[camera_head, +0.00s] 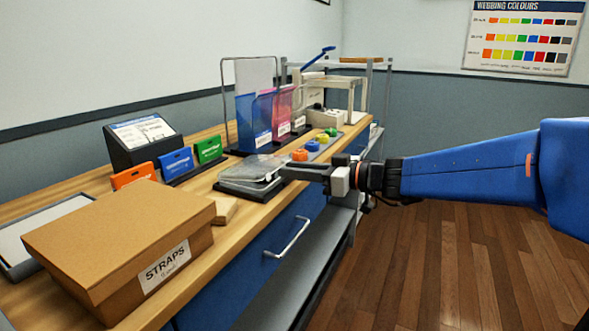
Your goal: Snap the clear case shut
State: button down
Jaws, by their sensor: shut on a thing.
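The clear case (250,178) lies near the front edge of the wooden bench. The fingertips are small and partly merge with the dark edge of the case.
A cardboard STRAPS box (120,245) stands at the front left, with a small wooden block (225,210) beside it. Orange, blue and green packets (174,163) stand behind. Coloured rolls (312,146) and blue and pink holders (255,122) sit farther back. The floor at right is clear.

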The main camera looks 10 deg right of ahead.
jog(key=c, duration=1.5)
grip_release()
